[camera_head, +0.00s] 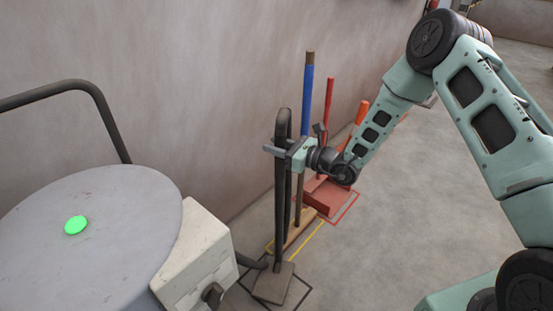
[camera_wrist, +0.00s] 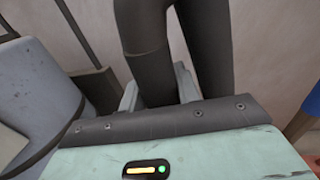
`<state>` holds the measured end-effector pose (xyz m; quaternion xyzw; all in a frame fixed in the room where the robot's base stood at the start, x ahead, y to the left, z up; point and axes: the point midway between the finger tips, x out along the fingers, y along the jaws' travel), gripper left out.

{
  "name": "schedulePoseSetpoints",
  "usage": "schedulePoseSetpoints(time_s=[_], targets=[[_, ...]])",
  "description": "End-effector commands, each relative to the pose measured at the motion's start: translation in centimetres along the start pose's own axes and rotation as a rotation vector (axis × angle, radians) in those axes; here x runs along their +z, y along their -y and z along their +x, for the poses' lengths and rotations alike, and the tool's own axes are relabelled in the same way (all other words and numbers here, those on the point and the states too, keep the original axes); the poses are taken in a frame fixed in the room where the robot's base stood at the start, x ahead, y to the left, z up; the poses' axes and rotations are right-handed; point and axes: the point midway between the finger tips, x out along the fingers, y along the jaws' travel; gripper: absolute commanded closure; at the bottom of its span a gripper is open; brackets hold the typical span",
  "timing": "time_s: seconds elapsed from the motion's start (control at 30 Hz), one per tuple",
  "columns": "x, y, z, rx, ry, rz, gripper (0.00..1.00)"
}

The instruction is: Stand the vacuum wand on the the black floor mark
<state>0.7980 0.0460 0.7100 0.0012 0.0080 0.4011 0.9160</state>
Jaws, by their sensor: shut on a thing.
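The vacuum wand (camera_head: 279,215) is a dark tube with a bent-over top and a flat, wide foot. It stands about upright, and its foot shows over the black floor mark (camera_head: 304,298), a thin dark outline on the floor. I cannot tell whether the foot touches the floor. My gripper (camera_head: 279,148) is shut on the wand's upper tube, below the bend. In the wrist view, the tube (camera_wrist: 153,75) passes between the two fingers of my gripper (camera_wrist: 157,92). The lower wand is hidden there.
A grey drum (camera_head: 115,225) with a green button and a pale box (camera_head: 197,262) stands close on the left. Behind the wand are a blue-handled tool (camera_head: 306,95), a yellow outline (camera_head: 308,243) and a red dustpan (camera_head: 328,195) on a red outline. Open floor lies right.

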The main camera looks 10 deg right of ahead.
Motion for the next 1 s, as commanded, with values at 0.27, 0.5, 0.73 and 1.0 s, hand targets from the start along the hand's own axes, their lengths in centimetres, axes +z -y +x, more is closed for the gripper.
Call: schedulePoseSetpoints(time_s=[0.27,0.5,0.73,1.0], targets=[[-3.3,0.0,0.1,0.000,0.002,0.001,0.95],[-3.4,0.0,0.1,0.000,0.003,0.000,0.95],[-3.7,0.0,0.0,0.000,0.000,0.000,0.46],[-3.5,0.0,0.0,0.000,0.000,0.000,0.46]])
